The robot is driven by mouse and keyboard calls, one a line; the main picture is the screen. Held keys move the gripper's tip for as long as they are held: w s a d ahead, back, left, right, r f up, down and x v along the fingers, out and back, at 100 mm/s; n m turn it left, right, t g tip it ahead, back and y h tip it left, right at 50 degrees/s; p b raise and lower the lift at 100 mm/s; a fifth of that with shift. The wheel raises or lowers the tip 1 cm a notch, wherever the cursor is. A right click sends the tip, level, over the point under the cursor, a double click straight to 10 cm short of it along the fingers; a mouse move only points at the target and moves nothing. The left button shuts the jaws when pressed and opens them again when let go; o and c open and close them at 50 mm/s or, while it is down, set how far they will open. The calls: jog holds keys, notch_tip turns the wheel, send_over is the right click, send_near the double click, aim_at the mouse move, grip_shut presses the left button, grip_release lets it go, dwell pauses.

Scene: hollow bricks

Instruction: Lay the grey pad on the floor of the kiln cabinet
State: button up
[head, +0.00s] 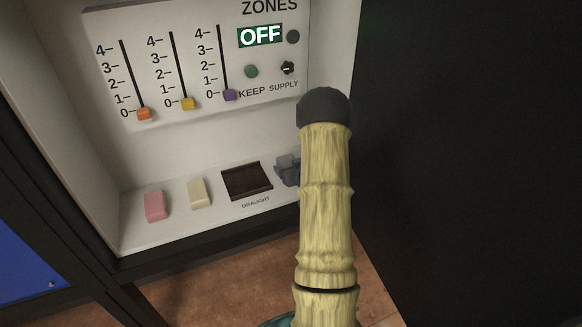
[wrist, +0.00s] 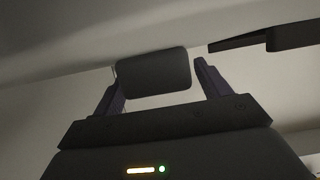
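The grey pad (wrist: 153,72) is a dark, rounded block between my fingers in the wrist view. My gripper (wrist: 160,78) has its two dark purple fingers on either side of the pad. The left finger overlaps or touches the pad's left edge. A narrow gap shows between the pad and the right finger. In the head view, grey block shapes (head: 287,168) show beside my arm, partly hidden by it; I cannot tell pad from fingers there. The kiln cabinet (head: 132,232) is pale inside, with its floor running below the panel. Whether the pad touches the floor is unclear.
A pink block (head: 155,205) and a cream block (head: 197,193) sit on the cabinet floor. A dark draught opening (head: 247,181) lies right of them. The back panel (head: 205,60) has three sliders and an OFF display. A black wall (head: 470,160) stands at the right.

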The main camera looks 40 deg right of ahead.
jog(key=shift+r, duration=0.15)
jog(key=shift+s+r, duration=0.1)
jog(key=shift+s, duration=0.1)
jog(key=p+v, duration=0.1)
jog(key=v, duration=1)
jog(key=shift+s+p, duration=0.3)
jog(key=shift+p, duration=0.05)
jog(key=shift+a+r, duration=0.1)
jog(key=shift+a, duration=0.1)
jog(key=a+r+n+g+y, duration=0.1)
jog(key=a+r+g, duration=0.25)
jog(key=a, duration=0.95)
jog(key=s+a+r+n+g+y, duration=0.1)
jog(key=s+a+r+g, duration=0.1)
jog(key=s+a, duration=0.4)
jog(key=s+a+r+g+y, duration=0.1)
jog(key=s+a+g, duration=0.4)
jog(key=a, duration=0.6)
jog(key=shift+s+r+n, duration=0.4)
jog(key=shift+s+r, duration=0.05)
jog(key=shift+s, duration=0.1)
